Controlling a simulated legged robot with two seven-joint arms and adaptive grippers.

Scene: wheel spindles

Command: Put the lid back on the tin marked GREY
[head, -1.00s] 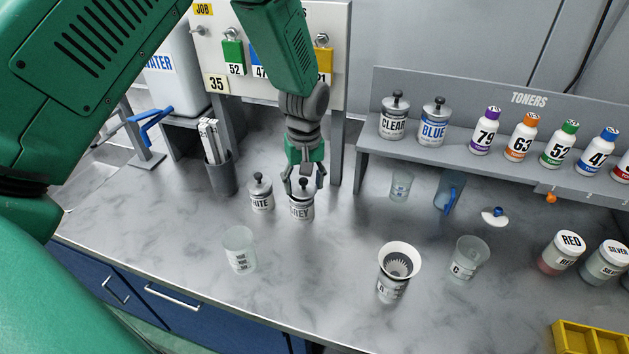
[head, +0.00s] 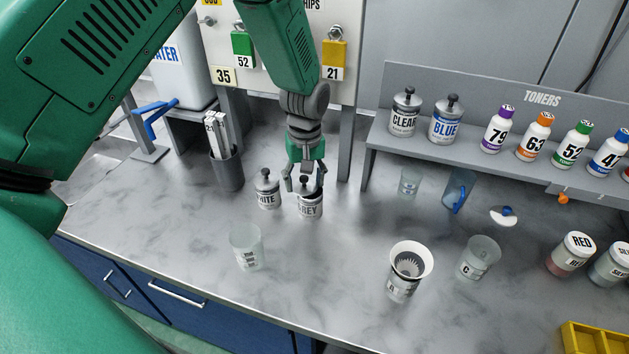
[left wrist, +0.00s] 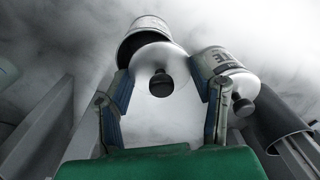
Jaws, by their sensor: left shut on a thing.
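The tin marked GREY (head: 310,208) stands upright on the bench, right of the tin marked WHITE (head: 268,196). My left gripper (head: 305,184) points down over the GREY tin. It is shut on the tin's silver lid with its dark knob. In the left wrist view the lid (left wrist: 148,60) lies between the fingers (left wrist: 165,95), overlapping the mouth of the GREY tin (left wrist: 147,22). A dark strip of the tin's inside shows past the lid's edge, so the lid looks off-centre or raised. The WHITE tin (left wrist: 215,62), lidded, is close by the right-hand finger. My right gripper is not in view.
A clear cup (head: 247,248) stands in front of the tins. A cup with a strainer (head: 408,268) and another cup (head: 479,258) stand to the right. A holder with pale strips (head: 227,168) is behind left. The toner shelf (head: 470,150) is at back right.

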